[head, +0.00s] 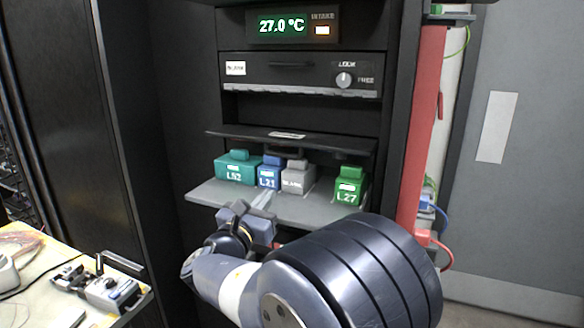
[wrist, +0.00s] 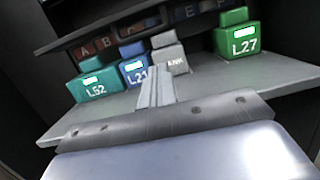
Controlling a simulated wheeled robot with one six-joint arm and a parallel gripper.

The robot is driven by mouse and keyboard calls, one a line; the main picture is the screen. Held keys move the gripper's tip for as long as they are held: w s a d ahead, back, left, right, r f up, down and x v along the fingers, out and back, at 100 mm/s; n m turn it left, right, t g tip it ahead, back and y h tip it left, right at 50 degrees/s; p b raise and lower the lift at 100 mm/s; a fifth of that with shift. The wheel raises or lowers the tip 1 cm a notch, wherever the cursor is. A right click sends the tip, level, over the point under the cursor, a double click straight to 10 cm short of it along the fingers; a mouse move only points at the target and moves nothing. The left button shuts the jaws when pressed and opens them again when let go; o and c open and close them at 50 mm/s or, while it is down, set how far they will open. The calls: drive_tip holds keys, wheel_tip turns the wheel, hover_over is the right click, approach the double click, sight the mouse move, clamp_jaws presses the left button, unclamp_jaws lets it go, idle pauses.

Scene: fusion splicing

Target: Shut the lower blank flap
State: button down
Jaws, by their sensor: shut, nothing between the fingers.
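A dark flap (head: 255,133) with a small white label sticks out, open, above the grey shelf in the rack. In the wrist view its dark edge (wrist: 100,22) crosses the top left. No other open flap shows, so I take this as the lower blank flap. My gripper (head: 264,200) is shut and empty, low in front of the shelf's front edge and below the flap. In the wrist view the closed fingers (wrist: 155,88) point in over the shelf toward the blocks. I cannot tell whether they touch the shelf. My arm hides part of the shelf's front.
On the shelf (head: 215,194) stand a teal L52 block (head: 236,168), a blue L21 block (head: 269,173), a grey block (head: 298,178) and a green L27 block (head: 350,187). Lettered slots show behind. A red post (head: 424,130) stands right; a worktable (head: 40,275) with tools is lower left.

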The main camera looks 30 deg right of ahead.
drive_tip(key=shift+w+d+r, duration=0.2)
drive_tip(key=shift+w+d, duration=0.05)
drive_tip(key=shift+w, duration=0.35)
drive_tip(key=x, duration=0.3)
drive_tip(key=p+x, duration=0.1)
drive_tip(key=x, duration=0.2)
drive_tip(key=p+x, duration=0.1)
drive_tip(key=x, duration=0.2)
drive_tip(key=shift+w+d+r, duration=0.15)
drive_tip(key=shift+d+r, duration=0.05)
drive_tip(key=shift+r, duration=0.1)
wheel_tip(320, 180, up, 4)
drive_tip(key=shift+a+f+p, duration=0.15)
drive_tip(key=shift+f+p, duration=0.1)
drive_tip(key=shift+p, duration=0.4)
drive_tip(key=shift+r, duration=0.15)
drive_tip(key=shift+r+y+p, duration=0.3)
drive_tip(key=shift+p, duration=0.65)
